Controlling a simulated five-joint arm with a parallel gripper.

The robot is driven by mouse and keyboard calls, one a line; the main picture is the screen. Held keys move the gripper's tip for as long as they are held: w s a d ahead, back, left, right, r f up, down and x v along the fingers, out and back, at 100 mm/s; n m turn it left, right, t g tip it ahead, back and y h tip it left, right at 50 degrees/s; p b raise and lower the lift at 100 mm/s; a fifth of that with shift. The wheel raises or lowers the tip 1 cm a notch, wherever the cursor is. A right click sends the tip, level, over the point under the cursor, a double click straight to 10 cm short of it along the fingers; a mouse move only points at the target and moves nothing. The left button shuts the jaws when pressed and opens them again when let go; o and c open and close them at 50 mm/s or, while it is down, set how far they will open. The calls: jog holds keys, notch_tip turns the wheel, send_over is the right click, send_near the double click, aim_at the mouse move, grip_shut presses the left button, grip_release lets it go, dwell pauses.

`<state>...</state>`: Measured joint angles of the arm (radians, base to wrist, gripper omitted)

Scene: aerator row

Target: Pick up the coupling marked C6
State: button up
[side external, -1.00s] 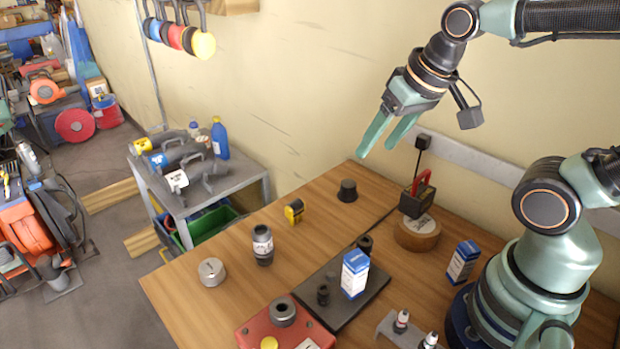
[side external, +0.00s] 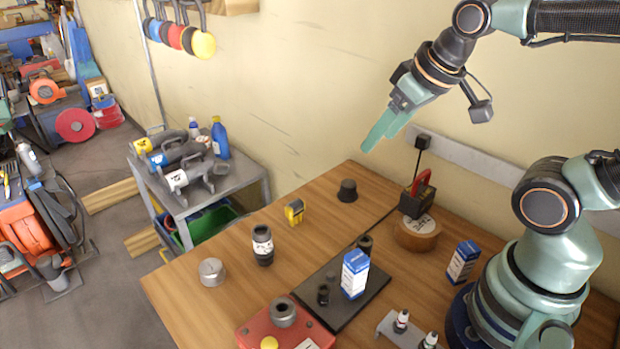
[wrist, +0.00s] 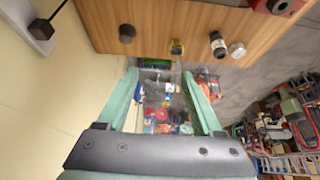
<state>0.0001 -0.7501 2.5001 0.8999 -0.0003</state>
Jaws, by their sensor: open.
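A dark coupling with a white label band (side external: 262,252) stands upright on the wooden table, left of the black mat; it also shows in the wrist view (wrist: 217,46). I cannot read its marking. Other dark ring-like parts, perhaps couplings, stand at the mat's back edge (side external: 365,243), on the mat (side external: 323,295) and on the red box (side external: 283,313); no C6 is legible on any. My gripper (side external: 377,138) is open and empty, high above the table's back edge and well away from these parts. Its two fingers (wrist: 160,78) are spread in the wrist view.
A dark cup-like piece (side external: 347,191), a yellow block (side external: 294,212) and a grey cap (side external: 212,272) stand on the table (side external: 215,300). A blue-white box (side external: 355,274) stands upright on the black mat (side external: 345,318). A round wooden block (side external: 418,236) lies right of it. The wall is close behind.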

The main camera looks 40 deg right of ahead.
jog(key=shift+o, duration=1.2)
